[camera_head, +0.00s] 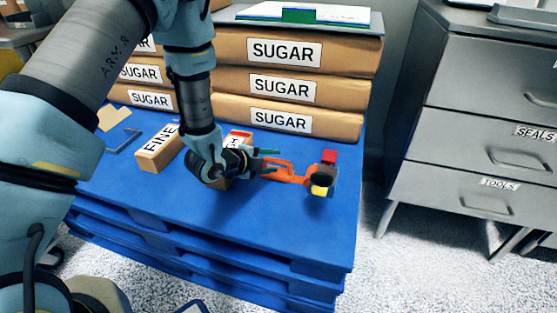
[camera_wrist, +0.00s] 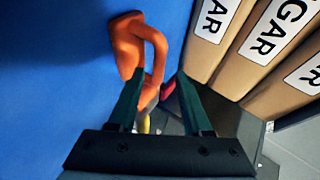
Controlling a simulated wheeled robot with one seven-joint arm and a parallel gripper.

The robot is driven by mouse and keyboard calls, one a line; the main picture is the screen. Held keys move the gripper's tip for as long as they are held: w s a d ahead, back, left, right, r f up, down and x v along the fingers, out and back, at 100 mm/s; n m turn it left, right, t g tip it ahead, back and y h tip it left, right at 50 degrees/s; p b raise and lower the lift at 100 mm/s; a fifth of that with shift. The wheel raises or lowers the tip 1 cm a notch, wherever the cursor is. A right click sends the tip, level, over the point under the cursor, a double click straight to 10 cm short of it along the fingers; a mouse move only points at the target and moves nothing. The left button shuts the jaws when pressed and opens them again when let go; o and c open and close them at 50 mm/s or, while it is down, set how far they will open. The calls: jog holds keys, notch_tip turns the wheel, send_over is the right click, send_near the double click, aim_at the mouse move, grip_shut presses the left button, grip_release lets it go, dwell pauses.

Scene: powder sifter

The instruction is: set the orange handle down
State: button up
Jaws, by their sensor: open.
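The orange handle (camera_head: 284,172) lies on the blue pallet top (camera_head: 290,225), its right end against a small dark, red and yellow piece (camera_head: 321,180). In the wrist view the handle (camera_wrist: 152,50) is a loop, and part of it runs down between my two green fingers. My gripper (camera_head: 268,161) is open at the handle's left end in the head view; in the wrist view my gripper (camera_wrist: 163,90) has a visible gap on the right side. Whether a finger touches the handle, I cannot tell. The handle's lower part is hidden behind my gripper in the wrist view.
Stacked sugar bags (camera_head: 288,87) stand along the back of the pallet. A box marked FINE (camera_head: 157,155) lies to the left, and another labelled box (camera_head: 238,138) is partly hidden behind my gripper. Grey drawers (camera_head: 480,130) stand to the right. The pallet's front is clear.

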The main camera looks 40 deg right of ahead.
jog(key=v, duration=0.8)
jog(key=w+a+n+t+y, duration=0.1)
jog(key=w+a+n, duration=0.1)
jog(key=w+a+r+n+t+y, duration=0.1)
jog(key=w+a, duration=0.1)
jog(key=w, duration=0.1)
jog(key=w+a+r+n+t, duration=0.1)
jog(key=w+a+n, duration=0.1)
jog(key=w, duration=0.1)
jog(key=shift+w+a+r+n+y, duration=0.2)
jog(key=shift+w+a+n+y, duration=0.1)
jog(key=shift+y, duration=0.1)
jog(key=w+a+r+n+y, duration=0.2)
jog(key=a+n, duration=0.3)
jog(key=a, duration=0.3)
jog(key=w+a+r+n+y, duration=0.1)
jog(key=a+r+n+y, duration=0.2)
jog(key=a+n, duration=0.4)
jog(key=w+a+r+n+y, duration=0.2)
jog(key=a+n, duration=0.2)
jog(key=a, duration=0.5)
jog(key=s+a+r+n+g+y, duration=0.1)
jog(key=s+a+r+n, duration=0.3)
jog(key=s+a+n, duration=0.4)
jog(key=shift+s+a+n+g+y, duration=0.2)
jog(key=shift+n+g+y, duration=0.2)
jog(key=shift+n+g, duration=0.35)
jog(key=shift+r, duration=0.1)
